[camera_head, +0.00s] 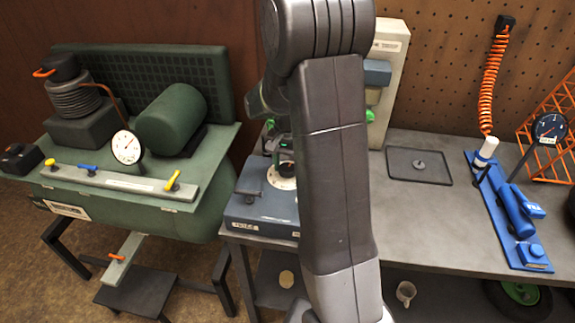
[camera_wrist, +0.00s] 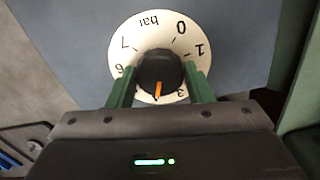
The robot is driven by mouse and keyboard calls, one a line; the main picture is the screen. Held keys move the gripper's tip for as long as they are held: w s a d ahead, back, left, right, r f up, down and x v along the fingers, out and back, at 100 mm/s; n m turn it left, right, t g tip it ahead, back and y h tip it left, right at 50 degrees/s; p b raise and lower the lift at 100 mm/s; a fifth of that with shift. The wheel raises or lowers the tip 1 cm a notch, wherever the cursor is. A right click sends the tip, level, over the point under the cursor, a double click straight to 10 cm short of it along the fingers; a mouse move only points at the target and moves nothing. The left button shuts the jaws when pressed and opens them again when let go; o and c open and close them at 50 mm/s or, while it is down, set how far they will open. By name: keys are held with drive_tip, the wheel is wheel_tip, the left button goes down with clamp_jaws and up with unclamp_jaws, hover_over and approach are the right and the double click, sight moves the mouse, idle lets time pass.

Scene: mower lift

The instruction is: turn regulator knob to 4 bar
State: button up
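The regulator knob (camera_wrist: 160,70) is round and black with an orange pointer mark, set in a white dial (camera_wrist: 150,28) that appears upside down in the wrist view. The dial shows "bar", 0, 1, 3, 6 and 7; other numerals are covered. The orange mark points down, just left of the 3, where the numeral is hard to read. My gripper's (camera_wrist: 160,72) two green fingers flank the knob, their tips appearing to touch its sides. In the head view the dial (camera_head: 281,178) is partly hidden by my arm, with my gripper (camera_head: 283,164) over it.
The dial sits on a blue-grey box (camera_head: 262,208) at the bench's left end. A green compressor (camera_head: 215,205) with a round gauge (camera_head: 127,147) stands left. Right on the grey bench (camera_head: 440,222) lie a blue fixture (camera_head: 515,215) and another gauge (camera_head: 549,127).

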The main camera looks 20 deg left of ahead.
sight(287, 168)
drive_tip(key=o, duration=0.3)
drive_tip(key=shift+o, duration=0.2)
wheel_tip(287, 168, up, 14)
idle(0.3)
drive_tip(key=shift+f, duration=0.15)
wheel_tip(287, 168, down, 14)
drive_tip(key=shift+r, duration=0.1)
idle(0.7)
drive_tip(key=shift+r, duration=0.1)
